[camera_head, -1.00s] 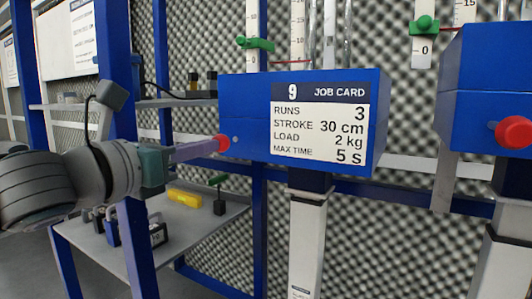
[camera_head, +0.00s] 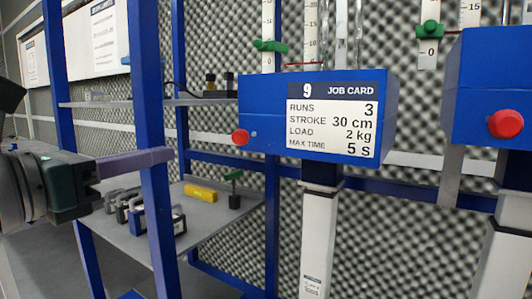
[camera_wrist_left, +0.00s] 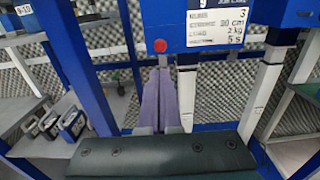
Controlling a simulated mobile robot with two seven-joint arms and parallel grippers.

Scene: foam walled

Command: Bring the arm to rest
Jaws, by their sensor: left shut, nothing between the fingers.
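My left gripper (camera_head: 170,155) comes in from the left in the head view, with its purple fingers pointing right in front of a blue upright post. In the left wrist view its two fingers (camera_wrist_left: 164,72) lie together, shut and empty. The blue box with the job card (camera_head: 262,100) is to the right of the fingertips. Its red button (camera_head: 240,137) is apart from the fingers, with a clear gap. The red button also shows in the left wrist view (camera_wrist_left: 160,46), just beyond the fingertips in the picture. My right gripper is not in view.
A second blue box (camera_head: 490,80) with a red button (camera_head: 506,124) stands at the right. A grey shelf (camera_head: 200,235) at the left holds weights (camera_head: 160,221), a yellow block (camera_head: 201,193) and a green-handled item (camera_head: 234,190). Blue posts (camera_head: 155,120) stand close to my left arm.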

